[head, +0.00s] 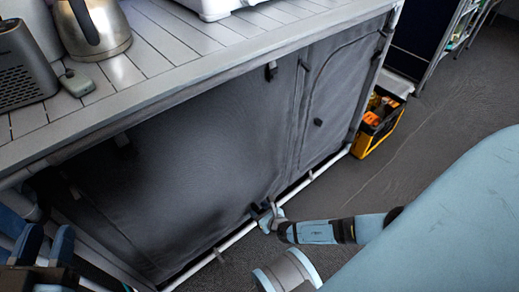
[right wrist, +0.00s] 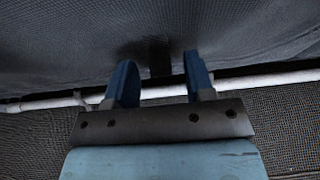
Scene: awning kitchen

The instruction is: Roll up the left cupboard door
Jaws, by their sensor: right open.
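The left cupboard door (head: 165,165) is a wide dark grey fabric panel, hanging down over the cupboard front. My right gripper (head: 268,212) is at its lower edge, near its right end. In the right wrist view the right gripper (right wrist: 158,75) is open, with a dark strap (right wrist: 160,57) against the fabric between and beyond its fingers. Whether the fingers touch the strap or fabric cannot be told. My left gripper (head: 46,245) is at the lower left of the head view, its blue fingers apart and empty, in front of the cupboard's left end.
A white rail (head: 235,236) runs along the cupboard's foot. The right door (head: 335,100) is closed. A kettle (head: 93,28), a dark grey appliance (head: 22,65) and a small grey box (head: 76,83) stand on the slatted counter. A yellow-black toolbox (head: 378,122) stands right of the cupboard.

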